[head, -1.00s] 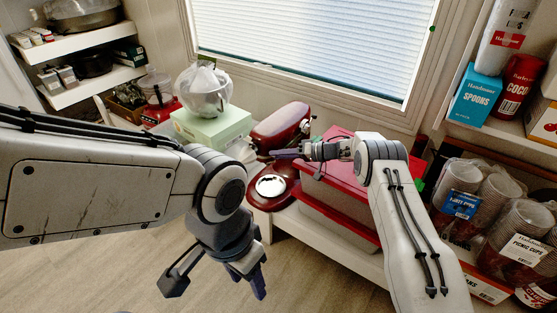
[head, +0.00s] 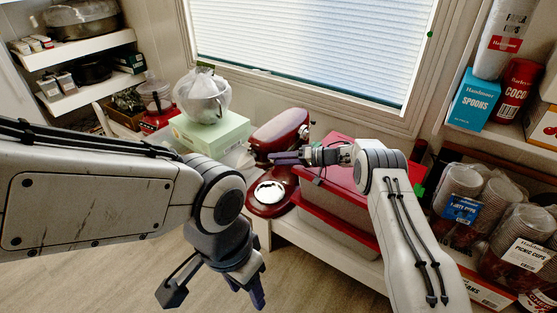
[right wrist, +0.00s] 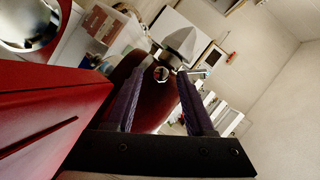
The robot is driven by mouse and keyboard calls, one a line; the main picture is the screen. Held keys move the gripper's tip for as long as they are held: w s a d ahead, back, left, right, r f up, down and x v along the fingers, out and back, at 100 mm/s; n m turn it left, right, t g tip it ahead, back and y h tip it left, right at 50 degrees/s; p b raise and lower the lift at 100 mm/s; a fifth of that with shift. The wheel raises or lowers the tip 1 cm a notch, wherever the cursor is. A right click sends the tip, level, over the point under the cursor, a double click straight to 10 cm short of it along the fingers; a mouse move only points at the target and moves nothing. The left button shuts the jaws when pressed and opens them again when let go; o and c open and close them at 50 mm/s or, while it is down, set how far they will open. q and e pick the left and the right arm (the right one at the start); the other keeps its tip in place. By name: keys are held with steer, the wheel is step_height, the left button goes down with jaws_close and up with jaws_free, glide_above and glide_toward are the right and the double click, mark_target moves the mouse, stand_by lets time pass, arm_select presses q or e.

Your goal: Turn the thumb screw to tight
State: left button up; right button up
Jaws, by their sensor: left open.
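My right gripper (head: 276,158) reaches in from the right in front of the mixer. In the right wrist view its dark fingers (right wrist: 157,85) are open, one on each side of the screw in the picture, with nothing between them. My left gripper (head: 214,288) hangs open and empty over the floor.
Red-lidded boxes (head: 325,222) stand right of the mixer, under my right arm. A pale green box (head: 208,133) with a bagged bowl (head: 203,97) stands to its left. Bagged paper cups (head: 462,184) fill the right shelf. The floor (head: 110,265) at lower left is clear.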

steer(key=p+v, duration=0.2)
steer(key=v, duration=0.8)
steer(key=shift+d+p, duration=0.2)
steer(key=shift+p, duration=0.1)
